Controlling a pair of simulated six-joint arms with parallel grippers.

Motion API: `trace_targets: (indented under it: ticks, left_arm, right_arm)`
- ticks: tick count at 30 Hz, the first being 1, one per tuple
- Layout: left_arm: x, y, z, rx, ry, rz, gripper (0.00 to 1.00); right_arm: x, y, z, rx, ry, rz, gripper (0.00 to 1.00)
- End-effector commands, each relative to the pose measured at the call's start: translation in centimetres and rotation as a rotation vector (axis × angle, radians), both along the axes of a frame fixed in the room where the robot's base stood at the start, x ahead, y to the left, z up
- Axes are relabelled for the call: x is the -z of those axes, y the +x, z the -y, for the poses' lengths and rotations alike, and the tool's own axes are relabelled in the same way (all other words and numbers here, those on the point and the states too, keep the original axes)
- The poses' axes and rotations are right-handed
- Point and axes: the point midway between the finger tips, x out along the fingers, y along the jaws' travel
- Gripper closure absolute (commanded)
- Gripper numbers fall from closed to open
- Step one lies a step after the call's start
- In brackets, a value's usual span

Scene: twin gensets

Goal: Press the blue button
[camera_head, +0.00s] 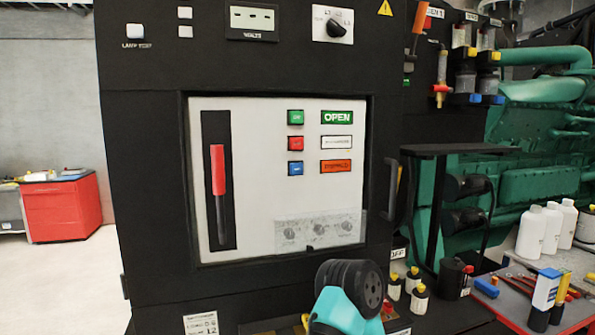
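The blue button (295,168) is the lowest of three small square buttons in a column on a white panel (265,220). The panel is recessed in a black cabinet. Above the blue button are a red button (295,143) and a green button (295,117). An orange label plate (336,166) is to its right. The blue button is unobstructed, and nothing touches it. Neither of my grippers shows in the head view. A teal and black rounded part at the bottom centre, in front of the cabinet, may be a link of my arm.
A red-handled lever (218,170) stands in a black slot left of the buttons. A dark cabinet handle (391,188) sticks out at the panel's right. Open floor lies left.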

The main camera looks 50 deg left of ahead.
Motion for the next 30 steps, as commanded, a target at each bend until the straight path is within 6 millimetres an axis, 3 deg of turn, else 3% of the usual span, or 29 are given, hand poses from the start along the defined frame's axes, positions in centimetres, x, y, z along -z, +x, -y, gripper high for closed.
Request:
trace_targets:
  ticks: [5,22,30]
  left_arm:
    - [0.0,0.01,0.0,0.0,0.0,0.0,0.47]
    - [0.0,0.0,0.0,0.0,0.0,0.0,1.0]
    - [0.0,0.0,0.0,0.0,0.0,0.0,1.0]
  right_arm:
    - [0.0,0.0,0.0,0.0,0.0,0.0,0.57]
    - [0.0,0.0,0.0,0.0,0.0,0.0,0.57]
    - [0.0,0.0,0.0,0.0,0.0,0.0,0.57]
